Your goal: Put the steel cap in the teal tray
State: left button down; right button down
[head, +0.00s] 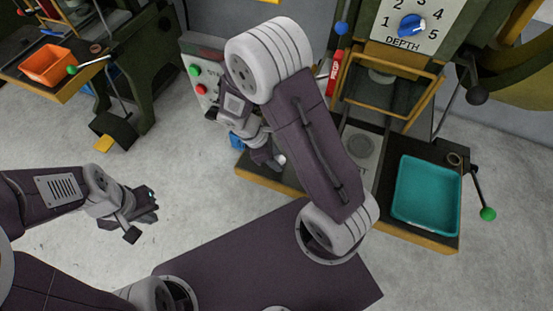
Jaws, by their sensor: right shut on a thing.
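The teal tray (427,228) lies on the right part of the machine's table, and no contents show in it. My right gripper (272,157) is low over the left part of that table, partly hidden by my own arm. It is shut on a small shiny grey piece, the steel cap (281,159), of which only a little shows. The cap is well to the left of the tray. My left gripper (143,212) is over the bare floor at the left, its fingers apart and empty.
The press (432,48) with a depth dial (411,25) and yellow-framed guard (387,88) stands behind the table. A green-knobbed lever (487,213) is right of the tray. A control box (203,80) stands behind my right arm. An orange bin (48,64) sits far left.

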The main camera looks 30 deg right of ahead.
aim_at(281, 160)
notch_tip(281, 160, up, 3)
jog(key=shift+w+r+p, duration=0.1)
jog(key=shift+r+p, duration=0.05)
jog(key=shift+p, duration=0.35)
jog(key=s+d+r, duration=0.4)
jog(key=s+r, duration=0.2)
jog(key=s, duration=0.4)
jog(key=shift+s+d+r, duration=0.4)
